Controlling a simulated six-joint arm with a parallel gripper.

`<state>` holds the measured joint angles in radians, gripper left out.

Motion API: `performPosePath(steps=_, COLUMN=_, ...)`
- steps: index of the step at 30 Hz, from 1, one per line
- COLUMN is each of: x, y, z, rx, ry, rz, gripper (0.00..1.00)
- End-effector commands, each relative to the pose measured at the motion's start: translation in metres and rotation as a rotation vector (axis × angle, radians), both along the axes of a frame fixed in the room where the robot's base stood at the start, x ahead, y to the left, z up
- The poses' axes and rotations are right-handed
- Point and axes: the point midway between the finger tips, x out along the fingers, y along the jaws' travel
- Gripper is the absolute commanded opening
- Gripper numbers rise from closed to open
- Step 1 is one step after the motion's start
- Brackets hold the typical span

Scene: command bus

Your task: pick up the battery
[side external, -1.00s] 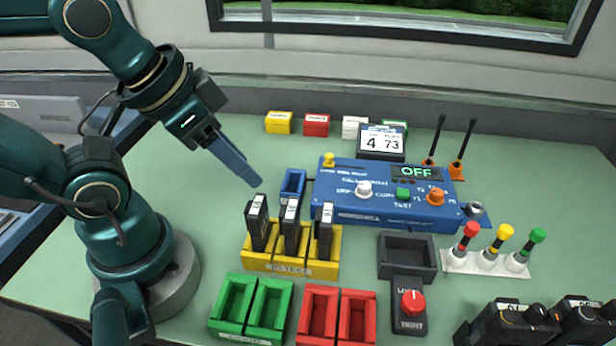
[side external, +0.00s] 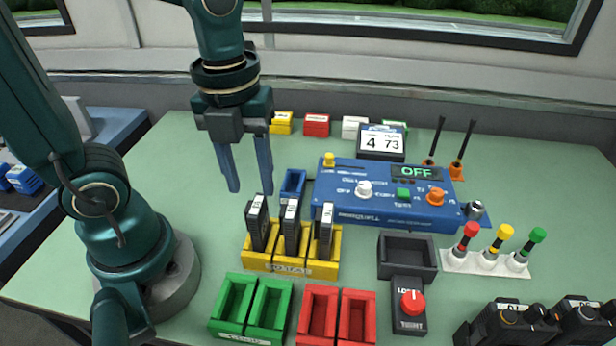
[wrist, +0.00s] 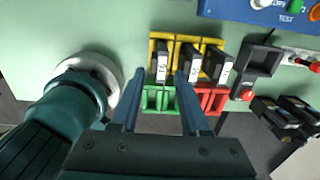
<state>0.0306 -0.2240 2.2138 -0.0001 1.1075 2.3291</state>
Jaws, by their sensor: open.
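Several black batteries with white labels stand upright in the yellow rack (side external: 291,266): a left one (side external: 258,226), a middle one (side external: 290,228) and a right one (side external: 325,230). My gripper (side external: 247,190) is open and empty, pointing down, above and behind the rack's left side. In the wrist view my gripper (wrist: 160,72) has its two blue fingers spread, with the left battery (wrist: 162,65) appearing between them. The middle battery (wrist: 192,62) and right battery (wrist: 217,66) appear to the right. No finger visibly touches a battery.
A blue tester (side external: 385,205) reading OFF stands right of the rack. A small blue bin (side external: 292,185) is behind the rack. Green bins (side external: 250,310) and red bins (side external: 337,318) are in front. A dark tray (side external: 407,257) and knob box (side external: 411,305) stand to the right.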

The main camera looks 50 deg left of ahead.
Motion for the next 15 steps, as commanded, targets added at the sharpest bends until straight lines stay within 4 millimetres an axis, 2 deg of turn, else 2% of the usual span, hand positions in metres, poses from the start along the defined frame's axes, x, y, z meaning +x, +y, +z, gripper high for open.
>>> performPosePath(steps=8, x=0.0, y=-0.001, z=-0.018, rx=0.002, ry=0.049, rz=0.001, gripper=0.46)
performPosePath(steps=15, x=-0.001, y=-0.001, z=-0.046, rx=0.001, ry=0.049, rz=0.003, gripper=0.46)
